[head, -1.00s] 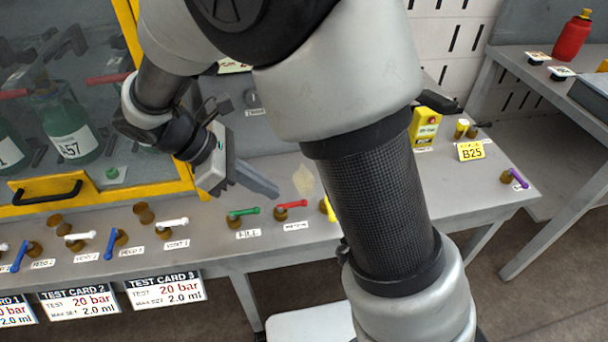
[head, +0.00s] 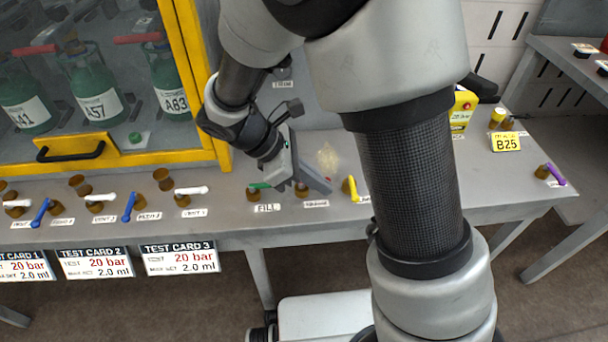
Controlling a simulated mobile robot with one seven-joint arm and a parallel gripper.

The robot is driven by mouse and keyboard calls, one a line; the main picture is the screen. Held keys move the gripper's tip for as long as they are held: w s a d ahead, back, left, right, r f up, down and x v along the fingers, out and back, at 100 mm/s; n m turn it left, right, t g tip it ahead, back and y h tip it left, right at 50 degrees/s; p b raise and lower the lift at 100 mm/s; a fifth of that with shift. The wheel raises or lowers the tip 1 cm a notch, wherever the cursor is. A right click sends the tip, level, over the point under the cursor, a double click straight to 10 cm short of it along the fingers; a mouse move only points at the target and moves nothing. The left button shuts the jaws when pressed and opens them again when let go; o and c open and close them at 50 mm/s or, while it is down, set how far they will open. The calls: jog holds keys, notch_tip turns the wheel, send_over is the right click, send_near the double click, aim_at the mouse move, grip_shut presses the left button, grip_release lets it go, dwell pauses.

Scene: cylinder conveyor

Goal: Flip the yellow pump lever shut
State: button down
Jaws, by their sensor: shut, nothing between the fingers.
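The yellow pump lever (head: 353,189) stands on a brass valve on the grey bench, pointing down toward the bench's front edge. My gripper (head: 323,185) is shut and empty, its fingers pointing right and slightly down. Its tips appear just left of the yellow lever, with a small gap in the picture.
Blue levers (head: 129,207) and white levers (head: 191,190) line the bench to the left. A yellow-framed cabinet (head: 190,75) holds green bottles. A purple lever (head: 556,174) and a yellow B25 sign (head: 506,142) are at the right. Bench space right of my forearm is partly clear.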

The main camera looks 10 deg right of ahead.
jog(key=shift+d+f+b, duration=0.2)
jog(key=shift+d, duration=0.8)
jog(key=shift+d+f+b, duration=0.2)
jog(key=shift+d, duration=0.75)
